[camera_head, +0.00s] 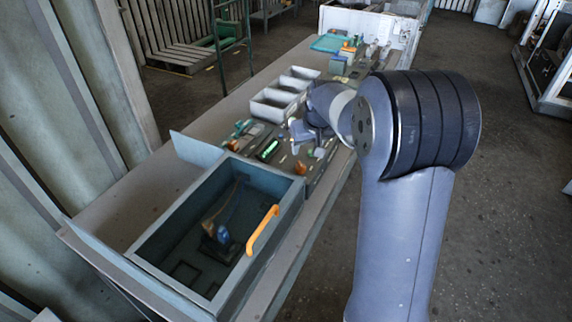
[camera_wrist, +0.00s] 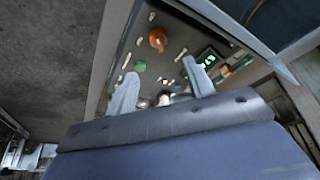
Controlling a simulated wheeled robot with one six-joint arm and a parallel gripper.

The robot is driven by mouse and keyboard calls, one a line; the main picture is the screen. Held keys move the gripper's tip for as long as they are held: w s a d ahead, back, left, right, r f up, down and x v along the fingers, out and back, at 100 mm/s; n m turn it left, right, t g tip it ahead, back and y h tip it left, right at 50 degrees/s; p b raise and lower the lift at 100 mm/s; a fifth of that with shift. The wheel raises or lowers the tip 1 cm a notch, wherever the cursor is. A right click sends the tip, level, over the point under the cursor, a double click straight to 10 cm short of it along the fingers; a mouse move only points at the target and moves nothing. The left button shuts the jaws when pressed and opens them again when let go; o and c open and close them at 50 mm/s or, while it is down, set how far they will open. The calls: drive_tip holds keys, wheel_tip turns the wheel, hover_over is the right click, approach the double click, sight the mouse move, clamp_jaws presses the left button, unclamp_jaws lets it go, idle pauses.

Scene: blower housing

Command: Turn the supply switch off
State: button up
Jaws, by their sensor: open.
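A dark control panel lies on the bench, with a lit green display (camera_head: 268,150) that also shows in the wrist view (camera_wrist: 208,60). An orange knob (camera_wrist: 157,39), a small orange part (camera_wrist: 225,70), a green round part (camera_wrist: 140,66) and several small pale parts are on it. I cannot tell which is the supply switch. My gripper (camera_wrist: 162,86) is open, its two pale fingers apart over the panel. Small silvery parts (camera_wrist: 163,98) show between the fingers, partly hidden by the gripper body. In the head view my gripper (camera_head: 308,132) is over the panel's far part; contact is unclear.
A grey open-topped housing (camera_head: 155,235) with an orange handle (camera_head: 262,230) stands at the near end; a blue part (camera_head: 223,234) and a cable are inside. White bins (camera_head: 270,108) stand behind the panel. Clear floor (camera_head: 500,200) lies to the right.

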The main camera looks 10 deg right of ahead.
sight(301, 164)
drive_tip(key=p+x, duration=0.2)
drive_tip(key=x, duration=0.8)
drive_tip(key=shift+d+f, duration=0.1)
drive_tip(key=shift+f, duration=0.15)
drive_tip(key=shift+c, duration=0.4)
drive_tip(key=c, duration=0.9)
